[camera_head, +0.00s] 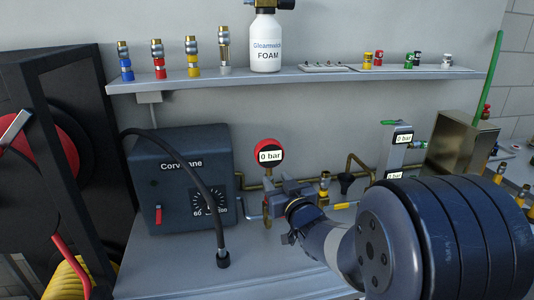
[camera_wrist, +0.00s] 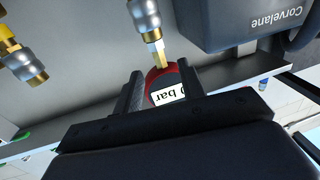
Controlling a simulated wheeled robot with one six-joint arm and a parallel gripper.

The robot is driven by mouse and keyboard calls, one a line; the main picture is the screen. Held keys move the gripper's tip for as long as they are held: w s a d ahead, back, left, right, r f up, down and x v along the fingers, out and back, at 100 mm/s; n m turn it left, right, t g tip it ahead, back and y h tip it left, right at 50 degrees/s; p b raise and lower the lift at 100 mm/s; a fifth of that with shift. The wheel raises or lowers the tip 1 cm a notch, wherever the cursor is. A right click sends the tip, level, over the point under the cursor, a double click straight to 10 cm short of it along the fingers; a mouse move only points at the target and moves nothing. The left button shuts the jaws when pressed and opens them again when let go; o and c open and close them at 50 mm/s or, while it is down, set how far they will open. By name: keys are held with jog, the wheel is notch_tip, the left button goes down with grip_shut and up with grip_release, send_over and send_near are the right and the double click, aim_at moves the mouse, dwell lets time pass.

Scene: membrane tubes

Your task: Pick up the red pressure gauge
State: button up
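The red pressure gauge (camera_head: 268,152) has a red rim and a white "0 bar" display. It stands upright over brass fittings on the worktop, right of the grey Corvelane box. My gripper (camera_head: 272,196) is just below and to the right of it in the head view.
The Corvelane box (camera_head: 182,180) with a dial stands left, a black hose (camera_head: 190,165) arching before it. A shelf (camera_head: 300,76) above carries coloured couplings and a foam bottle (camera_head: 265,42). Pipes and a gauge block (camera_head: 398,150) stand right. A brass-coloured container (camera_head: 455,142) is farther right.

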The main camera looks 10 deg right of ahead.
aim_at(270, 172)
jog(key=shift+w+a+f+p, duration=0.15)
jog(key=shift+w+p, duration=0.2)
jog(key=shift+w, duration=0.7)
jog(key=shift+w+a+r+p, duration=0.15)
jog(key=shift+w+p, duration=0.15)
jog(key=shift+w, duration=0.75)
jog(key=shift+w+a+f+p, duration=0.15)
jog(key=shift+w+p, duration=0.2)
jog(key=shift+w, duration=0.7)
jog(key=shift+c, duration=0.4)
grip_shut()
